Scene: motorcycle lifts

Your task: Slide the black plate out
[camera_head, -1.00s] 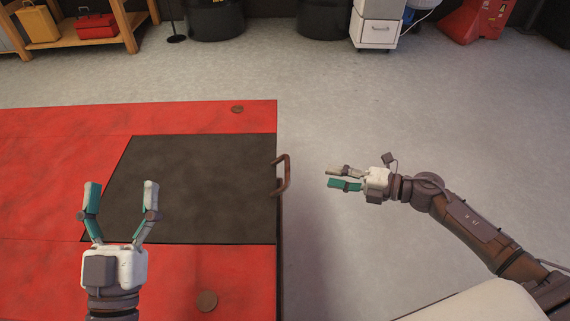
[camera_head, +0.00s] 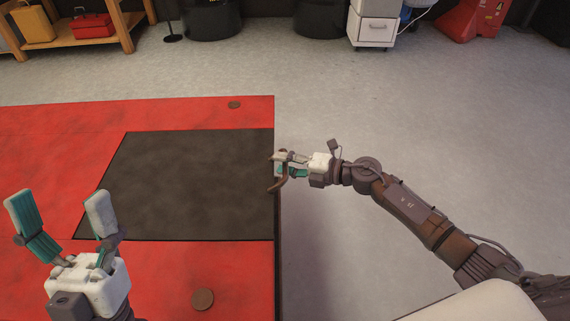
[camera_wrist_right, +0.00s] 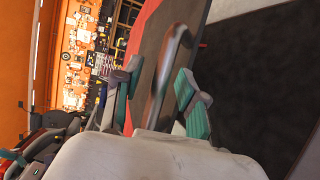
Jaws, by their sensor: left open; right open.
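The black plate (camera_head: 185,188) lies flat in the red lift platform (camera_head: 245,267). Its right edge is flush with the platform's right edge. A brown curved handle (camera_head: 277,185) sticks out from that edge. My right gripper (camera_head: 283,165) is at the handle, coming from the right, with its fingers open. In the right wrist view the handle (camera_wrist_right: 172,65) shows between the two open fingers (camera_wrist_right: 155,98); I cannot tell whether they touch it. My left gripper (camera_head: 62,215) is open and empty over the platform's lower left, left of the plate.
The grey floor (camera_head: 430,120) right of the platform is clear apart from my right arm. A white drawer cabinet (camera_head: 373,30) and a red object (camera_head: 473,20) stand at the back. A wooden shelf (camera_head: 100,38) is at the back left.

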